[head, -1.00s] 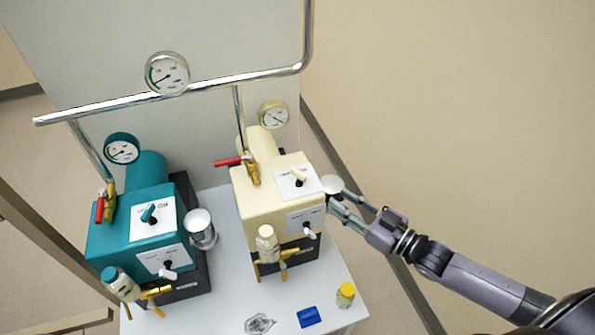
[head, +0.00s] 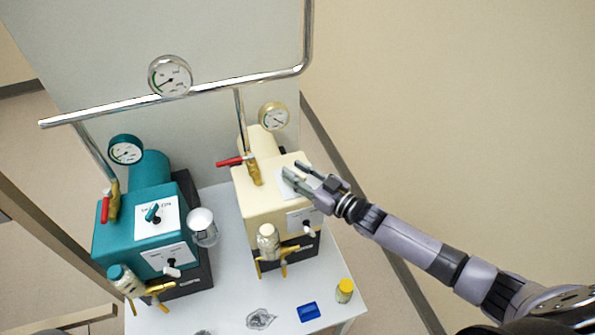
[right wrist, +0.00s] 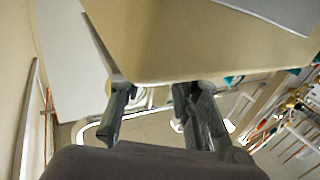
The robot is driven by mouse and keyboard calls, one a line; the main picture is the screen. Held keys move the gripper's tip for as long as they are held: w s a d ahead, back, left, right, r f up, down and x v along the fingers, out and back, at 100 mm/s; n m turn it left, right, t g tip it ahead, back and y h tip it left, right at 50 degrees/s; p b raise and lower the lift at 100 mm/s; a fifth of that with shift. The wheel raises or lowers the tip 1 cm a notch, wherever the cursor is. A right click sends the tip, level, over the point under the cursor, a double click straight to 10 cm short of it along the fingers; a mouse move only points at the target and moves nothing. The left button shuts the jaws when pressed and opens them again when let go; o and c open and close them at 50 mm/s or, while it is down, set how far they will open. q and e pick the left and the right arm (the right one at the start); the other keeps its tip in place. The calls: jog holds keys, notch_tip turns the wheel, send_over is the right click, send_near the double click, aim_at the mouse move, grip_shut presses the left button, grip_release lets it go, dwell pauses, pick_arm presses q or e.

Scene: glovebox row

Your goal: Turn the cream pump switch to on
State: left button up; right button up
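The cream pump (head: 265,205) stands on the right of the white table. Its top face has a white label plate (head: 283,187), now mostly covered by my right gripper (head: 291,168); the cream lever there is hidden. Its front plate (head: 300,219) carries a small pale lever (head: 309,229), in plain view. My right gripper is over the top plate with its fingers apart; touching cannot be told. In the right wrist view the two fingers (right wrist: 150,98) are spread, with a cream body (right wrist: 170,45) close ahead. My left gripper is not in view.
A teal pump (head: 150,240) with similar levers stands at left. A red-handled valve (head: 236,161) and pipe rise behind the cream pump. A blue block (head: 308,312) and yellow-capped bottle (head: 344,291) lie at the table's front. The right side is clear.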

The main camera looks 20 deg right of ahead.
grip_shut()
dwell(0.3)
